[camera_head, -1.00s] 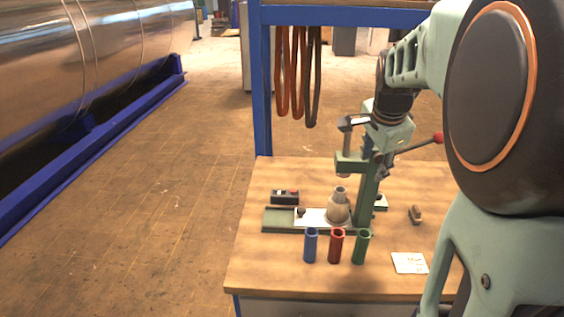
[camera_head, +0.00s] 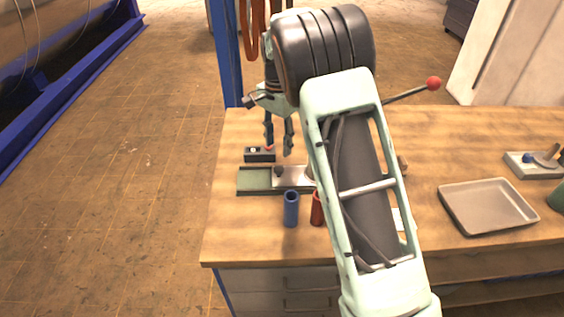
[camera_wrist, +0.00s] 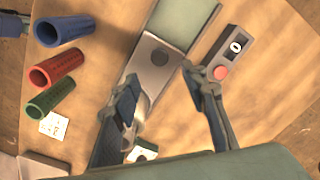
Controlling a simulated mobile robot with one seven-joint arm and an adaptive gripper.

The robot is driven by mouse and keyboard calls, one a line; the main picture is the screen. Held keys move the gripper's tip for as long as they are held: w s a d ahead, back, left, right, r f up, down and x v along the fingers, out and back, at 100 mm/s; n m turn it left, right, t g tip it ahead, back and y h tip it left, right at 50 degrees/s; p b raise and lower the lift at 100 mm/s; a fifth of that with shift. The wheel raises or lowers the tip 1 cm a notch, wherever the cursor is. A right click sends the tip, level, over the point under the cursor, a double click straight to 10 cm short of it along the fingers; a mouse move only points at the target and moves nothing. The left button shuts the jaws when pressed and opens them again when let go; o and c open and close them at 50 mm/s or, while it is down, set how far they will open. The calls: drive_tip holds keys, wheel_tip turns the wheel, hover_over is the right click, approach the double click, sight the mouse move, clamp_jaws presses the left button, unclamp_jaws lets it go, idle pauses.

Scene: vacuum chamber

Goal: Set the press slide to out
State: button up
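The fingers (camera_wrist: 162,78) are spread either side of the slide. The press column is hidden behind my arm; its red-balled lever (camera_head: 433,83) sticks out right.
A black control box (camera_head: 260,154) with a red button is just behind the base. Blue (camera_head: 291,208) and red (camera_head: 316,207) tubes stand in front; a green tube (camera_wrist: 50,98) shows in the wrist view. A grey tray (camera_head: 488,206) lies at right.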

sight(278, 168)
wheel_tip(278, 168, down, 9)
drive_tip(key=shift+f+p, duration=0.1)
drive_tip(key=shift+p, duration=0.35)
drive_tip(key=shift+c, duration=0.4)
clamp_jaws()
